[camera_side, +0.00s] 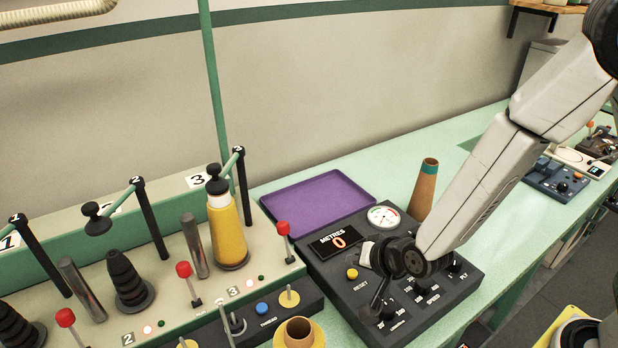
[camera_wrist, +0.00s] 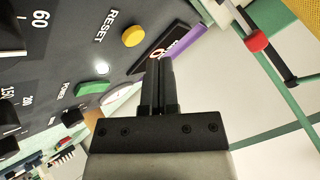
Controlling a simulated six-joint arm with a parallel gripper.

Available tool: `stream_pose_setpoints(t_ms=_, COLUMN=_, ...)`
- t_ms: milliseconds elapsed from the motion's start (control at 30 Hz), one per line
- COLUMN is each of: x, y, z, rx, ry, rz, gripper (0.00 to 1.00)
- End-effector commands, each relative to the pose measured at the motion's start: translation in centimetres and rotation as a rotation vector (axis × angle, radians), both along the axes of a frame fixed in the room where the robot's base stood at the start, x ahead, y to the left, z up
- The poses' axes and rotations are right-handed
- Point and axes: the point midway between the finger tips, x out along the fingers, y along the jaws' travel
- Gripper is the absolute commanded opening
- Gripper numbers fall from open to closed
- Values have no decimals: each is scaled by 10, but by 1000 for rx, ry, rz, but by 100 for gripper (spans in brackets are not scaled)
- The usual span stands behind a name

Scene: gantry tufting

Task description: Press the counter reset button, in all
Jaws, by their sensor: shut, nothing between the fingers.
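The reset button (camera_side: 352,273) is a small round yellow cap on the dark counter panel (camera_side: 338,284), just above the printed word RESET. In the wrist view the reset button (camera_wrist: 134,36) lies beyond and slightly left of my fingertips. The METRES display (camera_side: 340,241) reads 0 in the side view; in the wrist view my fingers partly cover it. My gripper (camera_side: 377,308) is over the panel, right of the button in the side view. Its fingers (camera_wrist: 158,65) are closed together and empty. I see no contact with the button; the exact height gap cannot be told.
A purple tray (camera_side: 318,204) lies behind the panel, and an orange-brown cone (camera_side: 423,190) stands near its back right corner. Knobs and a green power switch (camera_wrist: 92,88) share the panel. The yarn stand (camera_side: 170,290) with rods and red-topped levers is left. Clear green bench (camera_side: 485,240) extends right.

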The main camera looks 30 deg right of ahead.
Motion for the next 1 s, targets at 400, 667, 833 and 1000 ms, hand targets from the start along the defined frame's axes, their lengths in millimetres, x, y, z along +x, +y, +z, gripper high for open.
stream_pose_setpoints(t_ms=400, x=0, y=0, z=30, rx=2, ry=-2, rz=-1, gripper=0)
stream_pose_setpoints(t_ms=667, x=0, y=0, z=41, rx=2, ry=1, rz=-1, gripper=0)
stream_pose_setpoints(t_ms=833, x=-1, y=0, z=42, rx=2, ry=1, rz=-1, gripper=0)
stream_pose_setpoints(t_ms=1000, x=0, y=0, z=42, rx=1, ry=1, rz=0, gripper=0)
